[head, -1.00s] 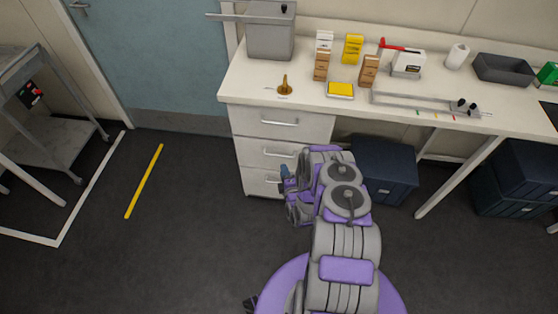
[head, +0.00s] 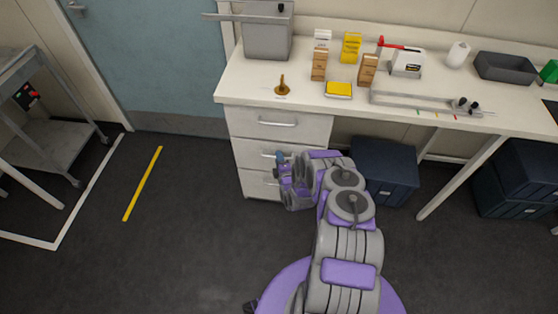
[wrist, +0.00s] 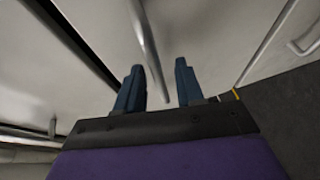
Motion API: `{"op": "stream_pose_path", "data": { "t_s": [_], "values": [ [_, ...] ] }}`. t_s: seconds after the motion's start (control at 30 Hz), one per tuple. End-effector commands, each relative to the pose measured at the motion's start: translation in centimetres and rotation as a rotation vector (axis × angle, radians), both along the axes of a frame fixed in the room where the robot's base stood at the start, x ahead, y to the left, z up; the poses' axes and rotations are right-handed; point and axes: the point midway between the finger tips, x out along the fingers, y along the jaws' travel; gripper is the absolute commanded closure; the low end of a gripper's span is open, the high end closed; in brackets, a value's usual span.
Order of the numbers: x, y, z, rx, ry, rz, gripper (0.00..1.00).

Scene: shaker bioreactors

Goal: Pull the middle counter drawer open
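The middle counter drawer (head: 247,154) is the second of three white drawers under the left end of the counter. Its front looks flush in the head view. Its bar handle (head: 268,155) is partly hidden by my gripper (head: 281,158). In the wrist view, my gripper (wrist: 160,82) has its two blue fingers apart. A metal bar handle (wrist: 148,45) runs down between them, and I see no clear contact with either finger. The pale drawer front (wrist: 205,40) fills the view beyond.
The top drawer (head: 278,125) and bottom drawer (head: 255,185) sit above and below. Dark blue bins (head: 385,172) stand right of the drawers. The counter top (head: 245,85) holds boxes and tools. The floor (head: 200,210) left of my arm is clear.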

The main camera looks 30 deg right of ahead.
Motion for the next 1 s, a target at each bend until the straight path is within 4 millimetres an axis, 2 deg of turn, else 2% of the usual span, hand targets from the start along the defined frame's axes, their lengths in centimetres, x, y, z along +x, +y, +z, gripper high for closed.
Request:
{"op": "stream_pose_path", "data": {
  "t_s": [0.07, 0.4, 1.0],
  "values": [
    [0.01, 0.01, 0.02, 0.000, 0.000, 0.000, 0.68],
    [0.00, 0.13, 0.01, -0.002, 0.000, 0.001, 1.00],
    [-0.23, 0.39, -0.18, 0.002, 0.005, 0.003, 1.00]
  ]
}}
